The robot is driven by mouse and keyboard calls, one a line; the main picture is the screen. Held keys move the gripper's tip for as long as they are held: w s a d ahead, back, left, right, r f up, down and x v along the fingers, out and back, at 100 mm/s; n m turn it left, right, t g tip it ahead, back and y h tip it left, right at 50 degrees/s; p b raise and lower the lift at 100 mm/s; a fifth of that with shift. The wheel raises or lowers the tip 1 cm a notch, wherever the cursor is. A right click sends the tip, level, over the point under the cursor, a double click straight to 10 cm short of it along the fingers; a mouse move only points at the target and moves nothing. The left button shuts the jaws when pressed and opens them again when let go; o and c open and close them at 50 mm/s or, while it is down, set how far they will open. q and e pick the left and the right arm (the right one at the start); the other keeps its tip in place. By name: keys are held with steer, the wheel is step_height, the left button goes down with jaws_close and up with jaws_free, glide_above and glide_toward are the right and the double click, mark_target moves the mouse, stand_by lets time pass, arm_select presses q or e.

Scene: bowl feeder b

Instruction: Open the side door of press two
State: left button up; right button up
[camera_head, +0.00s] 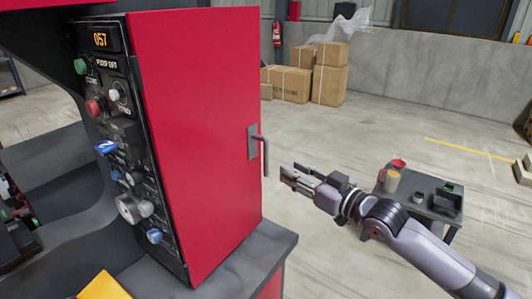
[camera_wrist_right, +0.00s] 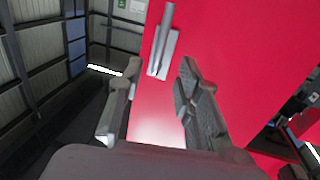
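The press's red side door (camera_head: 203,140) stands at the centre-left of the head view and looks closed. Its grey handle (camera_head: 264,152) sits on a plate near the door's right edge. My right gripper (camera_head: 288,178) is just right of and slightly below the handle, apart from it. In the right wrist view, the handle (camera_wrist_right: 163,40) is ahead of the fingers, against the red door (camera_wrist_right: 230,60). The right gripper's two fingers (camera_wrist_right: 150,105) are spread with nothing between them. My left gripper is not in view.
A black control panel (camera_head: 125,150) with knobs and a "057" display adjoins the door on the left. A small dark table (camera_head: 432,207) with a jug and other items stands behind my right arm. Cardboard boxes (camera_head: 330,84) stand by the back wall.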

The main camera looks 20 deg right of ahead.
mark_target(266, 156)
steer(key=p+x, duration=0.2)
steer(key=x, duration=0.8)
steer(key=shift+w+a, duration=0.1)
steer(key=shift+w, duration=0.05)
jaws_close()
stand_by(0.5)
